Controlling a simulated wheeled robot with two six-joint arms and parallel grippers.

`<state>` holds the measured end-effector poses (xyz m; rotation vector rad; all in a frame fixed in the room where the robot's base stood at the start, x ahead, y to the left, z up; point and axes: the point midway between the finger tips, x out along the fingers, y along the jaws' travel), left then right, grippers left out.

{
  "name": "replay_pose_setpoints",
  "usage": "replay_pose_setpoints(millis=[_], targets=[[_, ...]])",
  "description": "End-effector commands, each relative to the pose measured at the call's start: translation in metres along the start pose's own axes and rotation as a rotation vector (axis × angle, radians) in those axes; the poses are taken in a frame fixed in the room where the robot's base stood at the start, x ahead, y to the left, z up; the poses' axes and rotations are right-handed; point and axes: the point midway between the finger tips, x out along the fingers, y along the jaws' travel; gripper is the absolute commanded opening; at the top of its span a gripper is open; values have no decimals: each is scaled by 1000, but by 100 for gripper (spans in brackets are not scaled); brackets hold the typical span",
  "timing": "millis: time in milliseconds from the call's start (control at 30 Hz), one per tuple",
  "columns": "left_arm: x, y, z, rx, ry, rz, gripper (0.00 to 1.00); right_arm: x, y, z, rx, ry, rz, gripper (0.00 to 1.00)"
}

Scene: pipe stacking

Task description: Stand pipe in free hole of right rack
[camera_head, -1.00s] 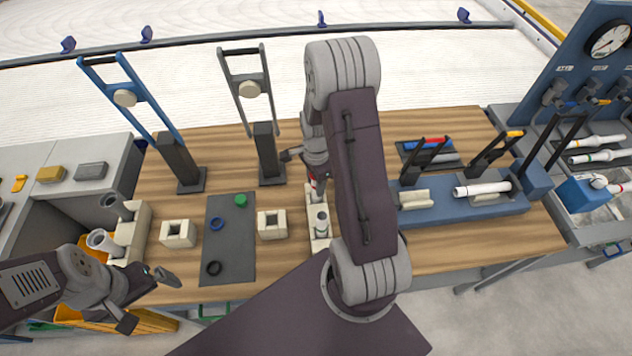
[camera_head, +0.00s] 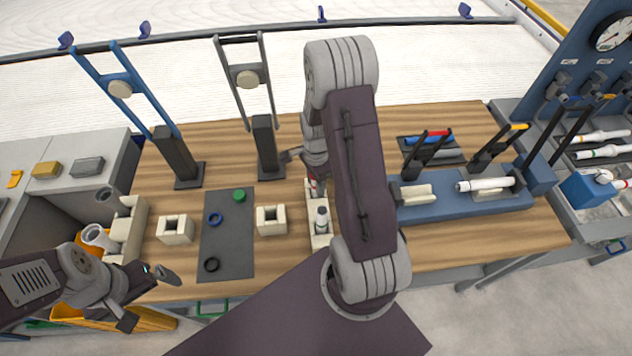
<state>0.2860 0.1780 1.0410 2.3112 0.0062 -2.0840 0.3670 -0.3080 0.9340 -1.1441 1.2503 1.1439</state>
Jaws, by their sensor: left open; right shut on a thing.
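The right rack (camera_head: 320,241) is a narrow cream block at the table's middle, partly hidden by my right arm. A grey-white pipe (camera_head: 322,220) stands upright in its front part. My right gripper (camera_head: 314,176) is over the rack's back part, shut on a pipe with a red mark (camera_head: 315,188). Most of that pipe is hidden, so I cannot tell whether its lower end is in a hole. My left gripper (camera_head: 150,293) is open and empty at the table's front left edge, below another cream rack (camera_head: 133,231).
A grey mat (camera_head: 228,250) with green, blue and black rings lies left of the right rack, between two cream square blocks (camera_head: 175,229) (camera_head: 271,220). Two dark posts stand behind. A blue fixture (camera_head: 430,214) holding a white pipe (camera_head: 483,184) is at the right.

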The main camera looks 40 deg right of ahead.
Motion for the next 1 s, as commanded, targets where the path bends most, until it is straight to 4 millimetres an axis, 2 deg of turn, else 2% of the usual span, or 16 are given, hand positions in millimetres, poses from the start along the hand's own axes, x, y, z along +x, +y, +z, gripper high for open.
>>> replay_pose_setpoints(millis=[433,467,533,567,867,1000], targets=[[5,0,0,0,0,0,100,7,0,0,0,0,0,0],[5,0,0,0,0,0,100,7,0,0,0,0,0,39],[5,0,0,0,0,0,100,7,0,0,0,0,0,59],[5,0,0,0,0,0,100,7,0,0,0,0,0,62],[5,0,0,0,0,0,100,6,0,0,0,0,-1,62],[6,0,1,0,0,0,100,-14,-2,0,0,2,-6,62]])
